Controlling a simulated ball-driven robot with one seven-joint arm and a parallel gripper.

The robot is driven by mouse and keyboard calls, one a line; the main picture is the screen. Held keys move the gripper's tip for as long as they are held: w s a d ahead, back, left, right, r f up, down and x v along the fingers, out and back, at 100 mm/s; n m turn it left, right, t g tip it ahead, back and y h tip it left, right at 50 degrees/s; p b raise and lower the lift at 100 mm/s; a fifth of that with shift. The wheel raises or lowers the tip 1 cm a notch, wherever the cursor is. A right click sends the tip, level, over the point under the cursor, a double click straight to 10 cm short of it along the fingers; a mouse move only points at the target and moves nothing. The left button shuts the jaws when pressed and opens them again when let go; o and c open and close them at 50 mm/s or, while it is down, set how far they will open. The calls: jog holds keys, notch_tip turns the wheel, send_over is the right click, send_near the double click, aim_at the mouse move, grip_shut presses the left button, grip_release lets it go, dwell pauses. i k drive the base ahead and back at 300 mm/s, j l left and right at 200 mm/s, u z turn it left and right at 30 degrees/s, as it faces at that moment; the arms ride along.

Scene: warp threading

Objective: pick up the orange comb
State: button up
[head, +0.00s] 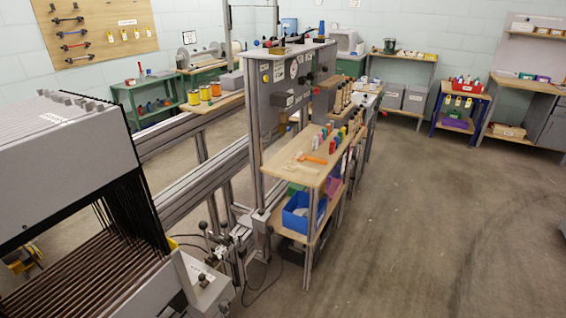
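A small orange item (312,159), which looks like the orange comb, lies on the light wooden shelf (297,173) at the side of the grey machine, near the middle of the head view. It is far off and too small to make out teeth. Pale thin pieces lie just left of it. A row of coloured upright items (327,134), red, blue and green, stands behind it on the same shelf. My gripper is not in view.
A blue bin (297,217) sits on the lower shelf below. The grey machine panel (295,75) rises behind the wooden shelf. A loom frame with dark threads (75,250) fills the left foreground. A dark cable (262,285) lies on the floor. The concrete floor (440,220) at right is clear.

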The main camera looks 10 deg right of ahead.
aim_at(300, 157)
jog(key=i+l+u, duration=0.1)
jog(key=u, duration=0.3)
jog(key=i+l+u, duration=0.1)
jog(key=u, duration=0.3)
jog(key=l+u, duration=0.4)
jog(key=i+l+u, duration=0.1)
jog(key=l+u, duration=0.3)
jog(key=l, duration=0.75)
jog(key=l+u, duration=0.45)
jog(key=l, duration=0.75)
jog(key=k, duration=0.05)
